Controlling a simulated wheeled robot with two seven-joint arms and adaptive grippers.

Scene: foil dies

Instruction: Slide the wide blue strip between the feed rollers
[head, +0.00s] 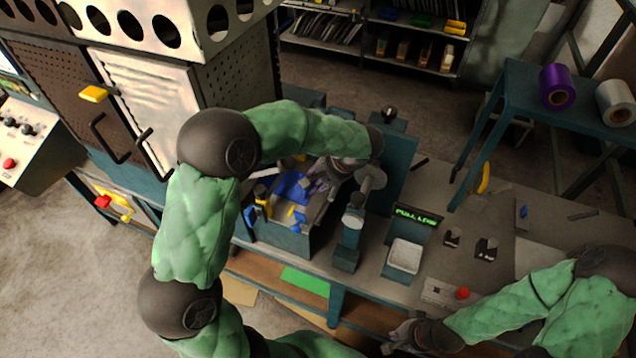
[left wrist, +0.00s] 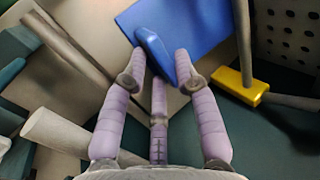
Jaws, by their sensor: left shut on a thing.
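The wide blue strip (head: 292,187) lies at the teal-sided machine on the bench in the head view. In the left wrist view the blue strip (left wrist: 205,22) is a flat sheet at the top, with a raised blue grip (left wrist: 153,50) at its near edge. My left gripper (head: 322,180) is shut on that grip; its purple fingers (left wrist: 165,70) stand either side of it. A grey bar (left wrist: 70,45) and a pale cylinder (left wrist: 72,133) lie left of the fingers; I cannot tell whether they are the feed rollers. My right gripper (head: 402,338) hangs low, apart from the strip, its fingers unclear.
A yellow block (left wrist: 240,88) on a rod is close right of my left fingers. A tall cabinet (head: 145,100) stands left. A white-topped scale (head: 405,256) and a red button (head: 463,293) are on the bench. Purple foil (head: 556,86) stands on the right rack.

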